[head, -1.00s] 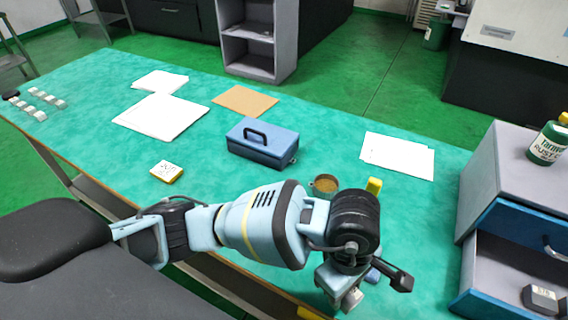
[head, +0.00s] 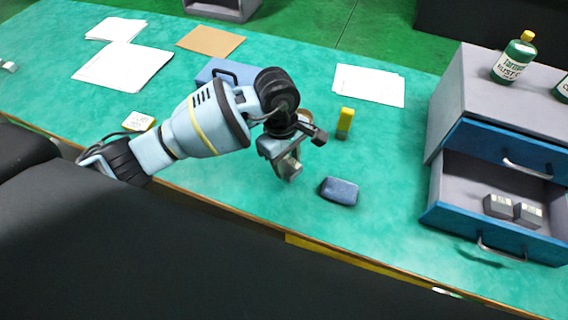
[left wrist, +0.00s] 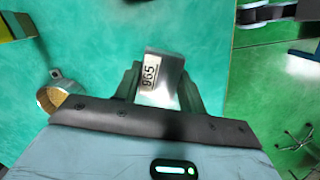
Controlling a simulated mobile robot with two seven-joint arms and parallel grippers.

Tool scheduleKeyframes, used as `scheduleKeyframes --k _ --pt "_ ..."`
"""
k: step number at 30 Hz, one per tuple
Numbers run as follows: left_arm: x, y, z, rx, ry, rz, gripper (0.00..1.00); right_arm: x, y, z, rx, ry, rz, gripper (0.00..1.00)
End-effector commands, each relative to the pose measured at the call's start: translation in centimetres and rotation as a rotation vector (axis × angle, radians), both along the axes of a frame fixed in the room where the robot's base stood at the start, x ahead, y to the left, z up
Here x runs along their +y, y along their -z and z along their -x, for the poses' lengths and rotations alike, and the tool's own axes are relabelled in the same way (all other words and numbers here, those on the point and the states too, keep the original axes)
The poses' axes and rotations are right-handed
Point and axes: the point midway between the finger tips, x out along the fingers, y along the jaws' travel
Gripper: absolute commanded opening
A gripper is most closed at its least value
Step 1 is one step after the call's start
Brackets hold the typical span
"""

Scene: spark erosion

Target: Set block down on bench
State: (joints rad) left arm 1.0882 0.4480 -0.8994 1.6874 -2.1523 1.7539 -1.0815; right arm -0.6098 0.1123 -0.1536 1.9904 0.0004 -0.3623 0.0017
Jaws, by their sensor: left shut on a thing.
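My left gripper (head: 291,172) is over the front part of the green bench (head: 390,215). It is shut on a small grey metal block (left wrist: 164,76), which shows between the fingers in the left wrist view with a white label reading 965. In the head view the block is small and partly hidden by the gripper. I cannot tell for sure whether it touches the bench. My right gripper is in neither view.
A dark blue rounded object (head: 339,191) lies just right of the gripper. A yellow-green item (head: 345,122) and a partly hidden blue toolbox (head: 215,72) are behind. The open drawer (head: 490,226) at right holds two dark blocks (head: 512,208).

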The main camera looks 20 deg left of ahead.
Motion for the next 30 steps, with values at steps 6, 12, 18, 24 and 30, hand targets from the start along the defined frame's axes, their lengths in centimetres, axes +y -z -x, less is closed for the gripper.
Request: scheduleKeyframes --k 6,12,18,24,30 --pt "1.1 0.0 -1.0 -0.002 -0.005 0.001 0.01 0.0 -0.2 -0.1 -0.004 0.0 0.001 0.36" --pt "0.9 2.8 -0.8 0.001 -0.001 0.002 0.01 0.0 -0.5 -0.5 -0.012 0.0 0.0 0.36" --pt "1.0 3.5 -0.9 -0.003 -0.002 0.002 0.01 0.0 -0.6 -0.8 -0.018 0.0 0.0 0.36" --pt "1.0 3.6 -0.9 -0.003 0.0 0.001 0.01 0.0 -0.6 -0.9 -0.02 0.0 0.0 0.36" --pt "1.0 3.9 -0.8 0.0 -0.001 -0.001 0.5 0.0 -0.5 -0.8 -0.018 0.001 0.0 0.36"
